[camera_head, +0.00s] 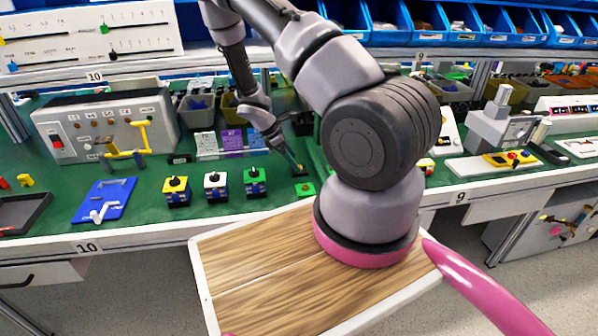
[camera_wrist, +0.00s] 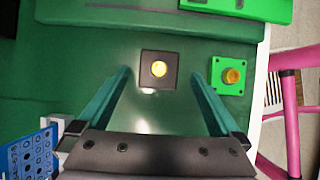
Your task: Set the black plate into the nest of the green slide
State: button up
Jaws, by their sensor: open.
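The black plate (camera_wrist: 146,80), square with a round yellow knob on top, lies on the green bench surface in the wrist view. In the head view the black plate (camera_head: 301,173) is small and lies just under my gripper (camera_head: 292,164). My gripper (camera_wrist: 161,74) is open and empty, with one teal finger to each side of the plate and apart from it. A green block (camera_wrist: 240,7) at the top right edge of the wrist view may be the green slide. It is cut off, and I cannot make out its nest. My arm hides part of that bench area in the head view.
A green plate with a yellow knob (camera_wrist: 230,76) lies right of the black one, near the bench edge. Yellow, white and green switch blocks (camera_head: 215,184) stand to the left. A grey control box (camera_head: 105,130) and blue tray (camera_head: 103,200) are further left.

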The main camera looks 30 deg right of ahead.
jog(key=shift+x, duration=1.45)
jog(key=shift+w, duration=0.1)
jog(key=c, duration=1.4)
